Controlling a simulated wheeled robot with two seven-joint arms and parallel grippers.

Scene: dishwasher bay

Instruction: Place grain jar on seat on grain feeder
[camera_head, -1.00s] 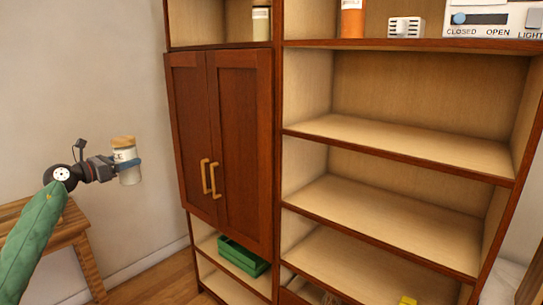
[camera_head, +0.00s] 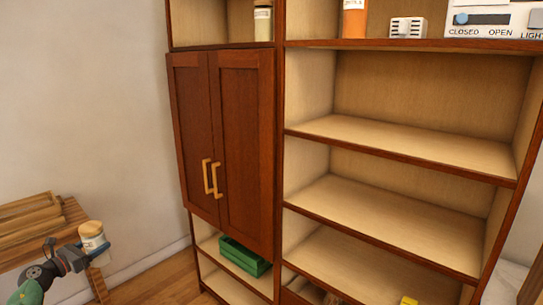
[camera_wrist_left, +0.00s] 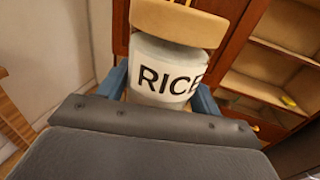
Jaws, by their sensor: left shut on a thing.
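My left gripper (camera_head: 92,250) is at the lower left of the head view, shut around a jar (camera_head: 92,236) with a tan lid and a pale body. In the left wrist view the jar (camera_wrist_left: 163,72) fills the upper middle and its label reads "RICE". The blue fingers of my left gripper (camera_wrist_left: 160,95) stand on both sides of it. The jar is tilted a little in the head view. I cannot make out a grain feeder or its seat for certain. My right gripper is not in view.
A wooden table or stool (camera_head: 62,232) with slats stands at the left, behind the jar. A shelf unit with closed brown doors (camera_head: 224,150) fills the middle and right. A green crate (camera_head: 243,257) is on a low shelf. Another jar (camera_head: 263,23) stands on an upper shelf.

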